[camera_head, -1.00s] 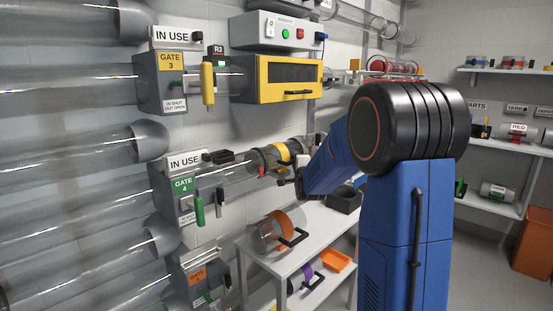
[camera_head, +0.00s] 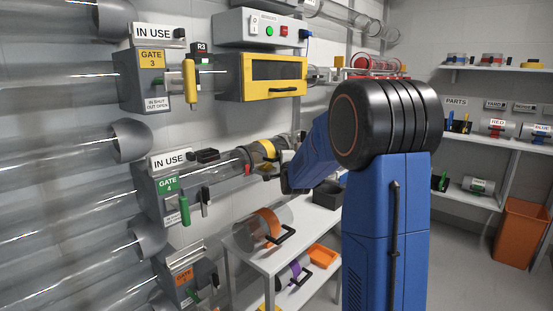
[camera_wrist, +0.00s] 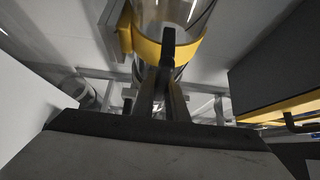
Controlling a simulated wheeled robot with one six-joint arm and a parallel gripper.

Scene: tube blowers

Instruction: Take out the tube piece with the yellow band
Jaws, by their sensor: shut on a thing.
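The tube piece with the yellow band (camera_head: 264,150) is a clear tube with dark ends on the wall, level with the Gate 4 line. It still appears in line with the clear tube to its left; I cannot tell whether the ends touch. In the wrist view its yellow band (camera_wrist: 190,48) curves around the clear tube just ahead of my gripper. My gripper (camera_wrist: 167,68) is shut on the black handle of this piece. In the head view my gripper (camera_head: 277,172) is small and partly hidden by my blue arm.
The Gate 4 box (camera_head: 160,197) with its green lever (camera_head: 184,211) stands left of the piece. A yellow-framed box (camera_head: 275,77) is above. Below, a white bench (camera_head: 262,262) holds an orange-banded tube piece (camera_head: 268,226) and a black bin (camera_head: 328,196). Shelves stand at the right.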

